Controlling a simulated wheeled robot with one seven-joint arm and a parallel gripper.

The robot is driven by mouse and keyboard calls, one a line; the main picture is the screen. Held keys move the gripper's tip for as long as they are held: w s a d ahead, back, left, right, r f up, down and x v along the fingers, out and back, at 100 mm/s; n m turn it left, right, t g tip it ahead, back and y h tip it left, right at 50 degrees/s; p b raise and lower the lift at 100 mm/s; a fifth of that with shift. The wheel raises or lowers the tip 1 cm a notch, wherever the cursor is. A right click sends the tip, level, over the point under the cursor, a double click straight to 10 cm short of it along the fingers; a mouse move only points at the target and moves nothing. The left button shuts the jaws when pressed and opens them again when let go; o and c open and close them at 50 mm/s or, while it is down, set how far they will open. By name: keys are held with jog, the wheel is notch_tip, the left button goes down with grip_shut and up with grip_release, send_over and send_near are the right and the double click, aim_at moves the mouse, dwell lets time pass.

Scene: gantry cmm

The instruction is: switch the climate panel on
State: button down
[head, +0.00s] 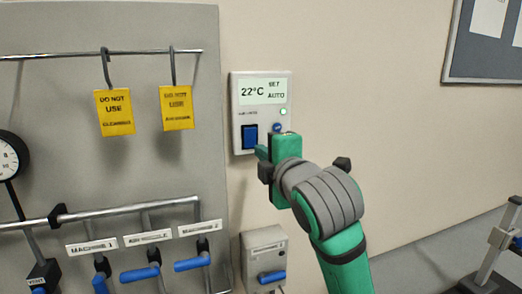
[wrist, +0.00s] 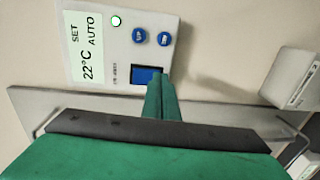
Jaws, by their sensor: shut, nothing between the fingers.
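The climate panel (head: 236,112) is a pale box on the wall; it also shows in the wrist view (wrist: 105,72). Its display (head: 264,91) reads 22°C, SET, AUTO. A small round indicator (head: 283,112) looks pale green and lit; it also shows in the wrist view (wrist: 116,20). A blue rocker switch (head: 250,136) sits at the panel's lower left, and its edge is partly covered by my fingers in the wrist view (wrist: 147,75). My gripper (head: 262,153) is shut and empty, its tips (wrist: 161,78) right beside the rocker. I cannot tell whether they touch.
Round blue buttons, one marked UP (wrist: 139,36), sit beside the rocker. Yellow DO NOT USE tags (head: 115,112) hang from a rail at left. Blue-handled valves (head: 140,274) are below them. A grey box with a blue handle (head: 263,248) is under the panel.

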jog(key=f+v, duration=0.2)
jog(key=v, duration=0.9)
jog(key=shift+s+a+f, duration=0.2)
jog(key=shift+s+a, duration=0.1)
jog(key=shift+s, duration=0.2)
